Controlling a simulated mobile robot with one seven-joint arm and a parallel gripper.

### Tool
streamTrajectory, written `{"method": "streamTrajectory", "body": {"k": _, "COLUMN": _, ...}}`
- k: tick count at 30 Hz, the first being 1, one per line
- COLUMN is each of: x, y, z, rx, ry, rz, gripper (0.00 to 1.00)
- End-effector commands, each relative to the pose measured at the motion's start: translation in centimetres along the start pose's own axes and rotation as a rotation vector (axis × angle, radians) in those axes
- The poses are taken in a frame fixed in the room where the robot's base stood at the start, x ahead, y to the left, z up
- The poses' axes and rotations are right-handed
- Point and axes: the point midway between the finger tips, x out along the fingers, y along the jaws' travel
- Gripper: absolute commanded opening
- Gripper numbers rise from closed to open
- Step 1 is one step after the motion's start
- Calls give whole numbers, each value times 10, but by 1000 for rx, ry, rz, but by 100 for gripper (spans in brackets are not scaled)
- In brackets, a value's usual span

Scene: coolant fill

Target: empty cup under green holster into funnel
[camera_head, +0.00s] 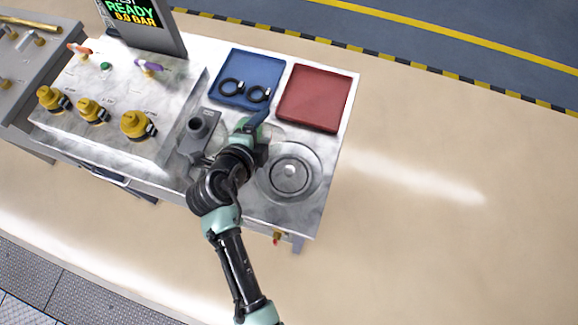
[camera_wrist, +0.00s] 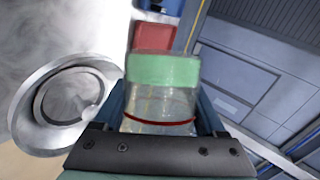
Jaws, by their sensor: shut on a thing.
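My gripper (camera_head: 262,138) is over the right half of the bench, between the grey stand and the round metal dish. In the wrist view it is shut on a clear cup (camera_wrist: 160,108) with a green band and a thin red line around it. The cup lies between both jaws; its contents and exact tilt I cannot make out. The round metal dish (camera_head: 290,172), which may be the funnel, is just right of my gripper, and its ring shows at the left of the wrist view (camera_wrist: 32,103). The green holster (camera_head: 105,66) is on the left panel, between orange and purple ones.
A blue tray (camera_head: 232,62) holding two black rings and an empty red tray (camera_head: 315,98) are at the back. A grey stand (camera_head: 199,125) is left of my gripper. Yellow-capped fittings (camera_head: 138,124) line the left panel, below a display (camera_head: 140,22). Floor to the right is clear.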

Motion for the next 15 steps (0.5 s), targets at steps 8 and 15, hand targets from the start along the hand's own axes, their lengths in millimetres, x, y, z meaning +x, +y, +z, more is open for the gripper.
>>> {"method": "streamTrajectory", "body": {"k": 8, "x": -1, "y": -2, "z": 0, "rx": 26, "ry": -15, "rz": -10, "gripper": 9}}
{"method": "streamTrajectory", "body": {"k": 15, "x": 0, "y": 1, "z": -2, "rx": 47, "ry": -29, "rz": -18, "gripper": 9}}
